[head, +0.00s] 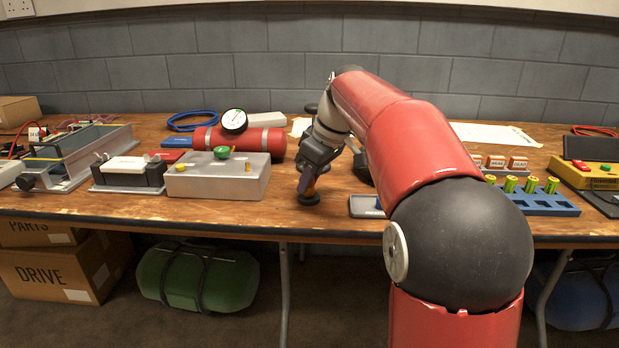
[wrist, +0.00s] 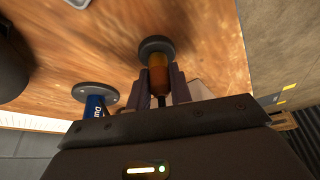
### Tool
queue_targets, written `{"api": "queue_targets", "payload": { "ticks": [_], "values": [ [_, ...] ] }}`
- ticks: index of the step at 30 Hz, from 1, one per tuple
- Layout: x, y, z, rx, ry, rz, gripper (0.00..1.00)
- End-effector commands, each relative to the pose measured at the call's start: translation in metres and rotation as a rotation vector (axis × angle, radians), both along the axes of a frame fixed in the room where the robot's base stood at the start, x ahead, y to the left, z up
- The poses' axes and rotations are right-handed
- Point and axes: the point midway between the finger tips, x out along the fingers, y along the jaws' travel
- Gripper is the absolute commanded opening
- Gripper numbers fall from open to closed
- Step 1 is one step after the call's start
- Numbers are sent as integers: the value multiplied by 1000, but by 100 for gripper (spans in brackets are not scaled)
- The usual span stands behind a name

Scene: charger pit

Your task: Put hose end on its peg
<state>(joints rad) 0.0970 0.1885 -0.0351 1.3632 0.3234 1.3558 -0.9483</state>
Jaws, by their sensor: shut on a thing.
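My gripper (head: 308,188) is low over the bench in the head view, pointing down. In the wrist view my gripper (wrist: 160,85) is shut on an amber-orange cylinder (wrist: 158,72), which I take to be the hose end. The cylinder stands over a dark round base (wrist: 156,47) on the wood; the same base (head: 309,199) shows below my fingertips in the head view. I cannot tell whether the cylinder is seated on it or just above. A blue post on a grey screwed flange (wrist: 95,93) stands beside it, partly hidden by my gripper.
A grey metal box (head: 218,182) with a green knob stands left of my gripper. A red cylinder with a gauge (head: 240,140) lies behind it. A small grey tray (head: 366,207) and a blue battery holder (head: 545,203) are on the right. Bare wood lies in front of my gripper.

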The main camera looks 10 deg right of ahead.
Motion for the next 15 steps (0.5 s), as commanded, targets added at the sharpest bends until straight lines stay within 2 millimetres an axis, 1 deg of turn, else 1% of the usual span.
{"api": "queue_targets", "payload": {
  "ticks": [2,3,8,15],
  "values": [
    [0,0,-1,0,0,0,0],
    [0,0,-1,0,0,0,25],
    [0,0,-1,0,0,0,46],
    [0,0,-1,0,0,0,46]
  ]
}}
